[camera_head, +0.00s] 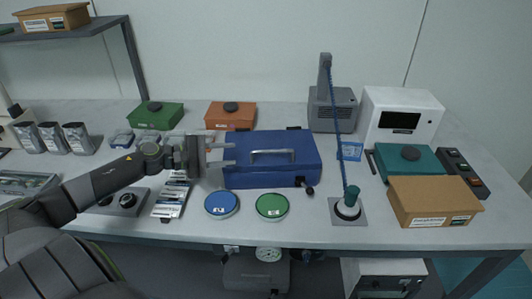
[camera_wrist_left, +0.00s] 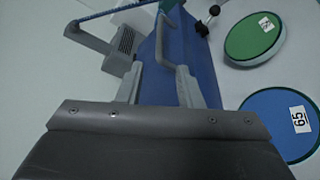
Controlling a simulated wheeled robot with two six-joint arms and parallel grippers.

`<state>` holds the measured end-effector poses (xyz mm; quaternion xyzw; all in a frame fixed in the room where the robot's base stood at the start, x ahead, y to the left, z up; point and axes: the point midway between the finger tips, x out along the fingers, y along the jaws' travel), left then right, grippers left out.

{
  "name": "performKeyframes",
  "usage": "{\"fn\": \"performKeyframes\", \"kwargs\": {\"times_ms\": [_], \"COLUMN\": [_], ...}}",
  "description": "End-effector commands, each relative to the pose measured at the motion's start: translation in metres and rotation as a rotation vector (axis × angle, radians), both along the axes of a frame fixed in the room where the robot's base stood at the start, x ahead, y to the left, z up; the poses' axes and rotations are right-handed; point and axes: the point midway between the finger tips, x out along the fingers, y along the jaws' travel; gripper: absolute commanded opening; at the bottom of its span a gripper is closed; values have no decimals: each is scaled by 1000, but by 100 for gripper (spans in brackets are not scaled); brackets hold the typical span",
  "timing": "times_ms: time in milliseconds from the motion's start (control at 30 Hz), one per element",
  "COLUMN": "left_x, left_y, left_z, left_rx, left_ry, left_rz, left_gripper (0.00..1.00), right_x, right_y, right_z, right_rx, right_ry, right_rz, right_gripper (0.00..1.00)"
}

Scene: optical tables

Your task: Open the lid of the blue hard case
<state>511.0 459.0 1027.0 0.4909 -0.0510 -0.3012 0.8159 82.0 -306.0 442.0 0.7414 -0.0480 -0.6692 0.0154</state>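The blue hard case (camera_head: 285,175) lies on the table with its lid down. A grey bar handle (camera_head: 272,153) is on its top. The case (camera_wrist_left: 205,55) and handle (camera_wrist_left: 170,50) also show in the left wrist view. My left gripper (camera_head: 231,155) comes in from the left, its fingertips at the left end of the case and short of the handle. In the left wrist view its two fingers (camera_wrist_left: 160,85) stand apart with nothing clearly held between them. I cannot tell whether they touch the case. My right gripper is in neither view.
A blue disc (camera_head: 222,204) and a green disc (camera_head: 272,206) lie in front of the case. A grey device (camera_head: 330,110) stands behind right, with a blue chain running to a green-topped post (camera_head: 348,203). Orange (camera_head: 230,116) and green (camera_head: 156,115) boxes stand behind left.

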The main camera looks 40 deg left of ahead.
Motion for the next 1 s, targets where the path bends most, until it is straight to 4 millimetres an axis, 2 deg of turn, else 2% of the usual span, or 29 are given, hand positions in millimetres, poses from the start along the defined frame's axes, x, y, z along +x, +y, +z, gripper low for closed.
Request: {"fn": "performKeyframes", "kwargs": {"times_ms": [333, 800, 1000], "left_x": [31, 86, 98], "left_y": [-21, -56, -65], "left_z": [-5, -19, -24], "left_rx": [-4, -4, -3], "left_ry": [-3, -1, 0], "left_rz": [2, 4, 2], "left_gripper": [33, 33, 33], "right_x": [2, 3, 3], "right_y": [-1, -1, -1], "right_z": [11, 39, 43], "right_rx": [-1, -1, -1], "right_ry": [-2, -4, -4], "right_rz": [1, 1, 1], "right_gripper": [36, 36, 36]}}
